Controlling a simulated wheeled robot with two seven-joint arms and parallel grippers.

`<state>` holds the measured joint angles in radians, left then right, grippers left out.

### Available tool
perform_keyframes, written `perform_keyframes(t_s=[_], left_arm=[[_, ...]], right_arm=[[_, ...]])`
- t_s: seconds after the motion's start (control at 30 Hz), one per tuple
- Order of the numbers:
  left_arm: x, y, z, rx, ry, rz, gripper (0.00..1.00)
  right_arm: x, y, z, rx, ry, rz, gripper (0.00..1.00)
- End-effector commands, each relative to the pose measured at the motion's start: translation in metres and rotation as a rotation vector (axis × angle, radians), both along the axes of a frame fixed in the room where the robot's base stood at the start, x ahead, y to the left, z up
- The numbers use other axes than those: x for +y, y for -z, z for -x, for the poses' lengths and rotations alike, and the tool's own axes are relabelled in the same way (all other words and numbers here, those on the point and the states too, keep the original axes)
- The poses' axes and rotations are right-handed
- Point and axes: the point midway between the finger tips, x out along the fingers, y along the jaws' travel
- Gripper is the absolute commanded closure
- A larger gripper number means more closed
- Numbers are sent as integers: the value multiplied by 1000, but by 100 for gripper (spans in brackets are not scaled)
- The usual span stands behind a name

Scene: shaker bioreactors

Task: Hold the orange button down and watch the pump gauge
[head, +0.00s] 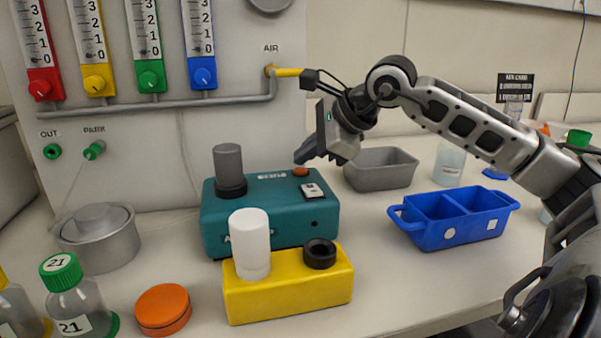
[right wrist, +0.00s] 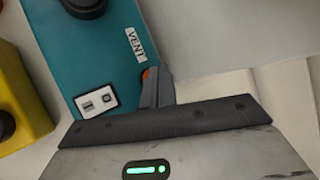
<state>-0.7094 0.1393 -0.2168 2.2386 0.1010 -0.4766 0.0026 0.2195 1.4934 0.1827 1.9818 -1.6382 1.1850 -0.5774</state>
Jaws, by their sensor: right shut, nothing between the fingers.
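A teal box (head: 270,228), likely the pump unit, stands on the bench with an orange button (head: 300,171) on its top right. My right gripper (head: 302,157) is shut and empty, its fingertips pointing down-left at the button. In the right wrist view the closed fingers (right wrist: 158,86) cover most of the button, and only an orange sliver (right wrist: 146,73) shows beside the "VENT" label (right wrist: 136,44). I cannot tell whether the tips touch or press it. A grey round part (head: 270,3), cut off by the top edge, may be the gauge; no dial is readable. My left gripper is out of view.
A yellow block (head: 290,292) with a white cylinder (head: 250,243) stands in front of the teal box. A grey bin (head: 381,169) and a blue two-part tray (head: 455,214) are to the right. A green-capped bottle (head: 72,298) and orange lid (head: 163,309) are front left.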

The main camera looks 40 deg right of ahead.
Motion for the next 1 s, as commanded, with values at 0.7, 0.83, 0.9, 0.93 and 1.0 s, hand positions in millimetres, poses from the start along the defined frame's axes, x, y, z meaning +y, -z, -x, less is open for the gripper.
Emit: perform_keyframes(t_s=[0.7, 0.83, 0.9, 0.93, 1.0], left_arm=[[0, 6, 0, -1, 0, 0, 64], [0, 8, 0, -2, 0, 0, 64], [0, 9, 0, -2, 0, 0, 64], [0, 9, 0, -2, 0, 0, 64], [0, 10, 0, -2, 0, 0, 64]], right_arm=[[0, 6, 0, 0, 0, 0, 100], [0, 7, 0, 0, 0, 0, 100], [0, 8, 0, 0, 0, 0, 100], [0, 8, 0, 1, 1, 1, 100], [0, 9, 0, 1, 0, 0, 100]])
